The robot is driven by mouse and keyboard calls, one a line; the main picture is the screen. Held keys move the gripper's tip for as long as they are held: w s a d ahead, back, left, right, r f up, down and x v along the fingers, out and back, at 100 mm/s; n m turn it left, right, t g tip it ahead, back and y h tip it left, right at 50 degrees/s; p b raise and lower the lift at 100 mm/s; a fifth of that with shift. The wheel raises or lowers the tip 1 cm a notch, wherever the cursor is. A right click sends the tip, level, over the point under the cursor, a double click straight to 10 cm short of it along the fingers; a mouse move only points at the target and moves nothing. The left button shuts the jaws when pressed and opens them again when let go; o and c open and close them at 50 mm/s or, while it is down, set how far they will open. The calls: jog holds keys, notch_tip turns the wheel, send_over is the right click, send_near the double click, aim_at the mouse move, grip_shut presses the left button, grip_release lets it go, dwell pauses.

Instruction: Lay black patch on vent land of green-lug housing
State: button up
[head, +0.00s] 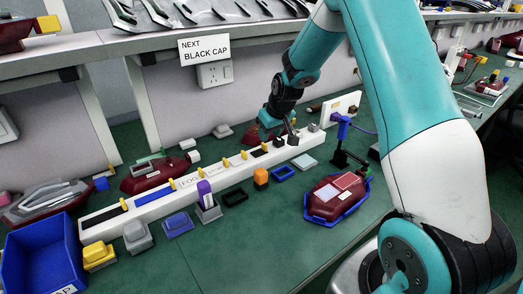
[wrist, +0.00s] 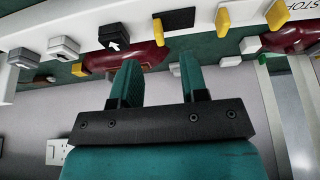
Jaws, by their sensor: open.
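A flat black patch (head: 257,152) lies on the long white strip (head: 160,203), between yellow tabs; it also shows in the wrist view (wrist: 178,20). A second dark patch (head: 100,216) lies at the strip's left end. A dark red housing (head: 335,196) with pale panels on top sits in a blue tray; a small green part shows near its far right corner. Another red housing (head: 152,174) behind the strip has a green piece along its back. Which one has the green lug is unclear. My gripper (wrist: 160,85) is open and empty near the strip's right part, apart from the patch.
A black cap with a white arrow (wrist: 114,38) and grey caps stand on the strip. Several coloured caps and a blue bin (head: 45,255) are in front of it. A sign reading "NEXT BLACK CAP" (head: 206,49) hangs from the shelf. Green bench is clear at front centre.

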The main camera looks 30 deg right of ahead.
aim_at(259, 150)
jog(key=shift+p+x, duration=0.35)
jog(key=shift+x, duration=2.8)
jog(key=shift+r, duration=0.1)
grip_shut()
jog(key=shift+w, duration=0.1)
